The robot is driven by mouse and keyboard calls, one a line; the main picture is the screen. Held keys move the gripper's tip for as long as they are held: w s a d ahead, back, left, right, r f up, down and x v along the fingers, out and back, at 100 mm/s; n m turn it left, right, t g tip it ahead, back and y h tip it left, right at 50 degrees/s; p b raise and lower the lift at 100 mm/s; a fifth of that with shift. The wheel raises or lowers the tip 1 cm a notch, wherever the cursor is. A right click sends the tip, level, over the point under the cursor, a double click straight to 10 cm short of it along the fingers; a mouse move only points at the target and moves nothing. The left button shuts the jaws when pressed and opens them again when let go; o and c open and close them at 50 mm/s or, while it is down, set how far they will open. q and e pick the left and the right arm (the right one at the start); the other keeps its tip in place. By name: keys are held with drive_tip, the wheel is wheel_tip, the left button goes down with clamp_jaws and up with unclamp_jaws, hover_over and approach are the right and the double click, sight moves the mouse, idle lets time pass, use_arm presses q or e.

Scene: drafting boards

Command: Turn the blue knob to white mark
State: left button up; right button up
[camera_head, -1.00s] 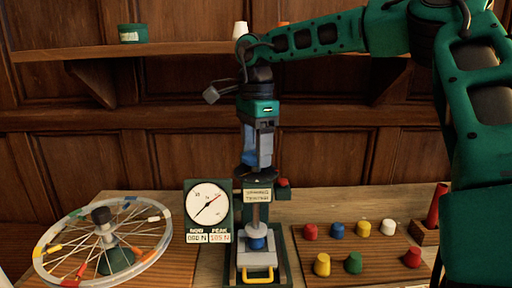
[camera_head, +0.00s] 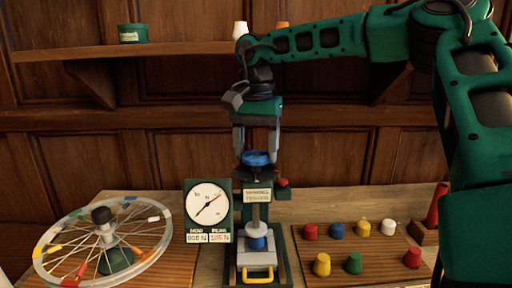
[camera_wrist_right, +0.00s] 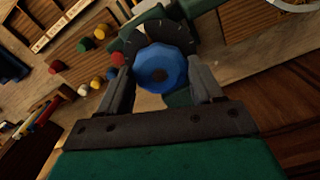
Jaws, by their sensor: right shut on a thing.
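The blue knob (camera_head: 258,158) sits on top of the green-and-black test stand (camera_head: 233,262), under my right gripper (camera_head: 257,152). A black dial (camera_wrist_right: 180,38) with fine ticks shows behind the knob. A pale wedge on the dial (camera_wrist_right: 141,29) may be the white mark; I cannot tell for sure. My left gripper is not in view.
A round gauge (camera_head: 208,203) stands left of the stand, beside a spoked wheel (camera_head: 60,243). A wooden board with several coloured knobs (camera_head: 345,266) lies at the right, near a red cylinder on a block (camera_head: 437,204). A shelf (camera_head: 190,45) runs behind my arm.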

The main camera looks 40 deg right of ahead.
sight(256, 154)
drive_tip(key=shift+n, duration=0.5)
drive_tip(key=o, duration=1.1)
drive_tip(key=shift+c, duration=0.2)
wheel_tip(256, 154, up, 13)
idle(0.4)
